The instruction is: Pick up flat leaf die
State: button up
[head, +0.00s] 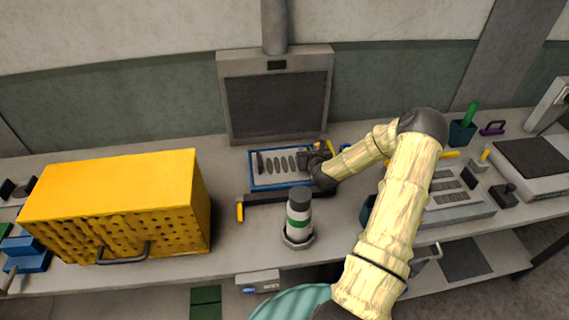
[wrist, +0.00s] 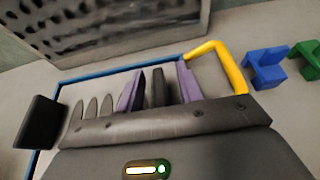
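A blue-rimmed tray (head: 252,182) lies on the bench in front of a grey framed panel, with several dark leaf-shaped dies (head: 277,163) in a row. My gripper (head: 308,160) is over the right end of the tray. In the wrist view, my gripper (wrist: 160,88) shows two purple fingers with a dark upright leaf-shaped die (wrist: 157,88) between them. Narrow gaps show on both sides of it, so the fingers look open around it. More grey dies (wrist: 92,107) stand to the left. The gripper body hides their lower parts. I cannot tell which is the flat leaf die.
A yellow perforated box (head: 120,200) fills the bench's left. A white bottle with a green band (head: 298,215) stands near the front edge. A yellow handle (wrist: 230,60) rises beside the tray, with blue (wrist: 265,68) and green blocks (wrist: 308,58) further right.

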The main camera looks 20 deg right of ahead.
dwell(0.4)
grip_shut()
dwell(1.3)
